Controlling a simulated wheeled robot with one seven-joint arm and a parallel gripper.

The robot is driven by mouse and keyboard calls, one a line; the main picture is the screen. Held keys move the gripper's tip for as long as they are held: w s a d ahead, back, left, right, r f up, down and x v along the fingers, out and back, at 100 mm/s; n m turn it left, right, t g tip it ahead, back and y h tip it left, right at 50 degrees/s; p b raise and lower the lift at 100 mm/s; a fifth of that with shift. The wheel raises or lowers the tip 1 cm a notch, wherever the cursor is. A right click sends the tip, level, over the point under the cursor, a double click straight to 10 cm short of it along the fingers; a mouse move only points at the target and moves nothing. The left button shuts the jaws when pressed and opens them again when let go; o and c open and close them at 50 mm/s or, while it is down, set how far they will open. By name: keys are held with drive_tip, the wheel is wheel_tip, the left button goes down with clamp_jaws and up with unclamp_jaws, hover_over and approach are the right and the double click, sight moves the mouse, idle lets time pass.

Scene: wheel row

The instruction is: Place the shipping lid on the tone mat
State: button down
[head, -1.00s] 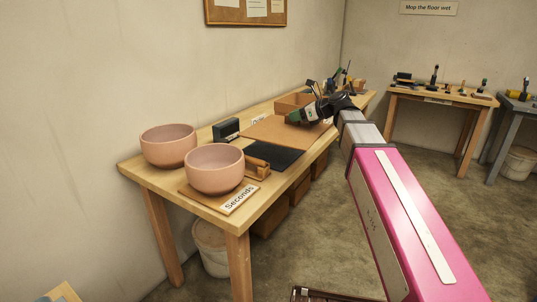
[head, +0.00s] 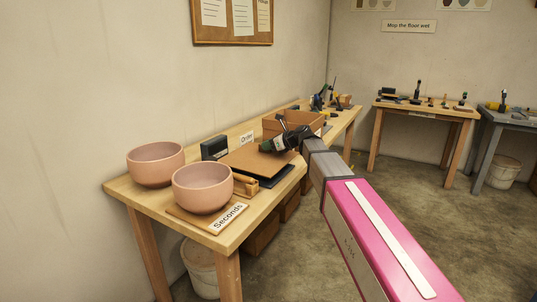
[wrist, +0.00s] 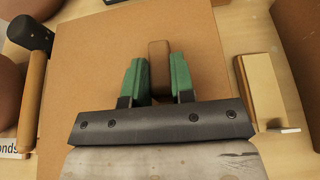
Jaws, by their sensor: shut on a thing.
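The shipping lid is a flat brown panel (head: 250,160) with a small block handle (wrist: 159,62) in its middle. My gripper (head: 285,143) is shut on that handle; its green fingers stand on either side of the block in the wrist view (wrist: 157,80). The lid's panel fills the middle of the wrist view (wrist: 90,60). The tone mat (head: 284,174) is dark and shows as a strip along the lid's front right edge; the lid hides the rest. I cannot tell whether the lid touches the mat or hangs just above it.
Two pink bowls (head: 156,163) (head: 202,187) stand at the table's near end, one on the "Seconds" board (head: 228,218). A wooden-handled tool (wrist: 32,90) lies close to the lid's left side. A dark block (head: 214,148), an "Order" sign (head: 246,139) and a brown box (head: 312,122) stand behind.

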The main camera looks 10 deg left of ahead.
sight(271, 152)
drive_tip(key=shift+f, duration=1.85)
drive_tip(key=shift+f, duration=0.1)
drive_tip(key=c, duration=1)
unclamp_jaws()
drive_tip(key=shift+o, duration=0.2)
drive_tip(key=shift+s, duration=0.1)
drive_tip(key=v, duration=1.2)
